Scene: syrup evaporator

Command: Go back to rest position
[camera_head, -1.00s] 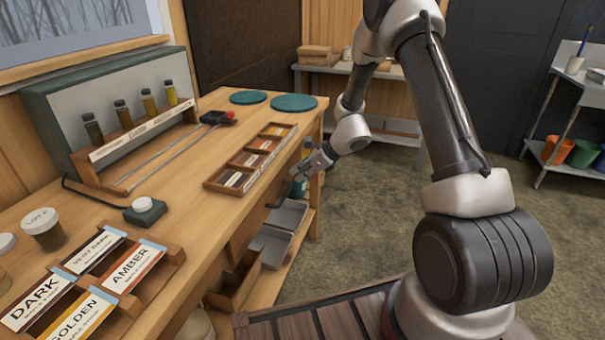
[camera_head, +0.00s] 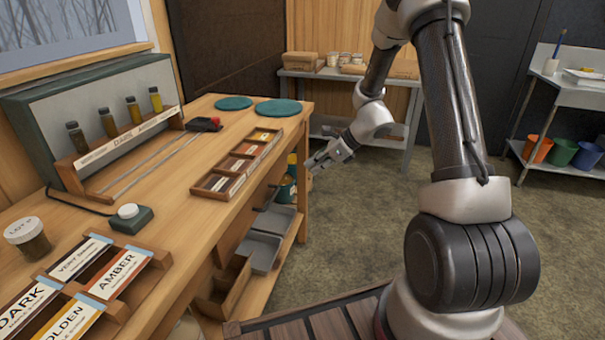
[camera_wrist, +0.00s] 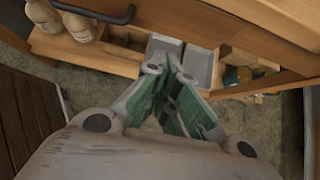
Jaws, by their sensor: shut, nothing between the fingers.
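My gripper (camera_head: 316,160) is at the right edge of the wooden workbench (camera_head: 180,250) in the head view, beside the bench and off its top. It is shut and empty. In the wrist view its green-padded fingers (camera_wrist: 172,90) come together at the tips. Below and beyond them show the grey trays (camera_wrist: 198,65) on the bench's lower shelf. The fingers look apart from the trays and the bench.
On the bench are a divided wooden tray (camera_head: 238,165), label cards (camera_head: 122,272), a lidded jar (camera_head: 28,237) and a rack of sample bottles (camera_head: 110,125). A shelf (camera_head: 330,75) stands behind, a metal table (camera_head: 575,95) at right. Open floor (camera_head: 370,215) lies right of the bench.

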